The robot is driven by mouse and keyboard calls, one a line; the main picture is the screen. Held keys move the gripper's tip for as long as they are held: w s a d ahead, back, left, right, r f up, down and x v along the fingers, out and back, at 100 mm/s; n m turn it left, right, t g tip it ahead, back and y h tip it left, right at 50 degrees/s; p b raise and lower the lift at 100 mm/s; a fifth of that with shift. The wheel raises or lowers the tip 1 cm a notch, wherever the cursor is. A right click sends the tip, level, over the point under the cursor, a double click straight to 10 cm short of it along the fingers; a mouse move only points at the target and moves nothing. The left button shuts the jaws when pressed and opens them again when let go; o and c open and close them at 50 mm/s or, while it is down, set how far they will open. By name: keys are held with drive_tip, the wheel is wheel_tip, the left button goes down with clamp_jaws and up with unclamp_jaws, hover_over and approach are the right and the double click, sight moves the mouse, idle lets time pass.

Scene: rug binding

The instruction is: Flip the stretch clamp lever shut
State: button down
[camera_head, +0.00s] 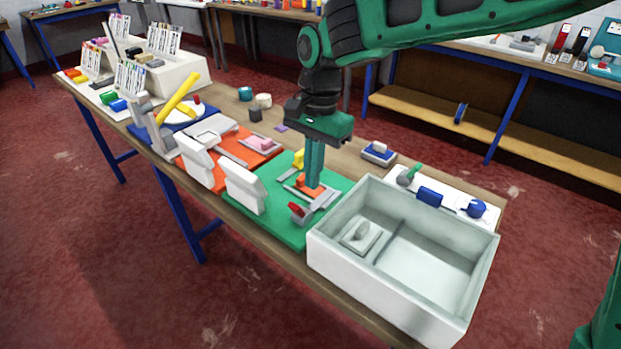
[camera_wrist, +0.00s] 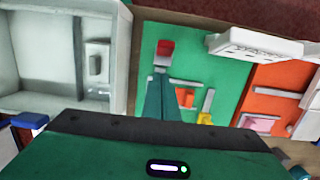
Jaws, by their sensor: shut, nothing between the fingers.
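The green mat (camera_head: 275,226) carries a small clamp-like fixture with grey bars. Its red-tipped piece (camera_head: 297,210), which looks like the stretch clamp lever, sits near the mat's front edge and is raised at an angle. It also shows in the wrist view (camera_wrist: 165,47), just beyond my fingertips. My gripper (camera_head: 313,184) is shut and empty, pointing down over the fixture. In the wrist view its fingers (camera_wrist: 160,82) end close to the red piece; I cannot tell whether they touch. An orange block (camera_wrist: 186,97) and a yellow piece (camera_wrist: 205,118) lie beside the fingers.
A white open bin (camera_head: 335,240) stands right of the mat, with a small pale block inside. A white upright block (camera_head: 245,190) stands on the mat's left. An orange mat (camera_head: 258,146) with parts lies further left. A blue-and-white tool (camera_head: 379,153) lies behind the bin.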

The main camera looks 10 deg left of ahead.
wheel_tip(320, 180, up, 11)
drive_tip(key=shift+w, duration=0.15)
drive_tip(key=shift+f, duration=0.15)
